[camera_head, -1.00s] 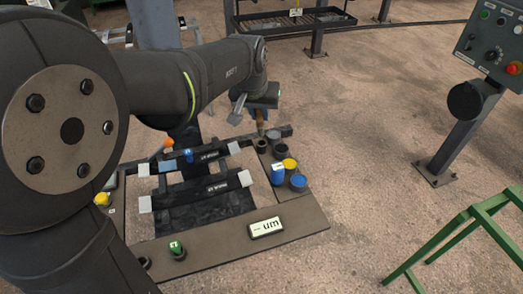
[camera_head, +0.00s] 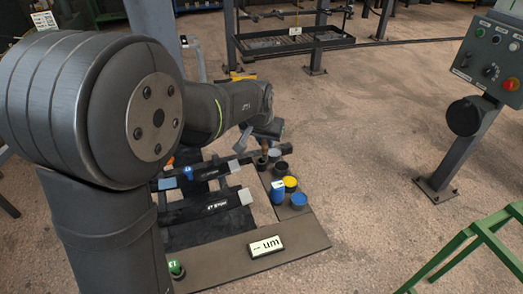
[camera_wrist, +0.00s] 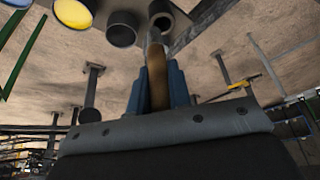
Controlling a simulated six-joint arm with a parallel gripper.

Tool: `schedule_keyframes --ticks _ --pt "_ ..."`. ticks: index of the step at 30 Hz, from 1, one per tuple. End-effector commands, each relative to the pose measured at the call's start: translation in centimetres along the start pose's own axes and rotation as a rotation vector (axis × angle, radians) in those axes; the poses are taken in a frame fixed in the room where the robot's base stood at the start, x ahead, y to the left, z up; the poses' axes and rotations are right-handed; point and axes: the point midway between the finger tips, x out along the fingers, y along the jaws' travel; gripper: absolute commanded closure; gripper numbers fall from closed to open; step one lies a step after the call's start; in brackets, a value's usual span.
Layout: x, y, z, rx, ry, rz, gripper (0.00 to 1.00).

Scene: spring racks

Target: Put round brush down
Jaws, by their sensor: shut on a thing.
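The round brush has a brown handle (camera_wrist: 155,78) and a pale metal neck (camera_wrist: 153,40). My gripper (camera_wrist: 157,92) is shut on it, with a blue-grey finger on each side of the handle. In the head view my gripper (camera_head: 267,133) is above the right side of the board, and the brush (camera_head: 264,147) hangs upright from it. The brush's lower end is at or just inside the mouth of a dark open cup (camera_head: 261,163), which also shows in the wrist view (camera_wrist: 165,14). I cannot tell whether they touch.
Beside it stand a grey cup (camera_head: 274,155), a dark cup (camera_head: 281,168), a yellow-filled pot (camera_head: 290,184), a blue pot (camera_head: 298,200) and a blue container (camera_head: 278,193). A display block (camera_head: 266,247) lies on the front board. A control panel (camera_head: 491,55) and green frame (camera_head: 470,250) stand right.

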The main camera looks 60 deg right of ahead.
Motion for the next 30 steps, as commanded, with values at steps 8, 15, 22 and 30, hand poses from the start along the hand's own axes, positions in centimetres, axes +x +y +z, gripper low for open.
schedule_keyframes --ticks 8,15,22,30 --pt "1.7 -1.2 0.1 0.001 -0.001 0.000 1.00" --pt "4.6 -1.2 1.3 0.001 -0.001 0.001 1.00" --pt "4.7 -1.2 1.3 0.001 0.001 0.000 1.00" --pt "4.9 -1.2 1.4 0.001 0.001 0.000 0.60"
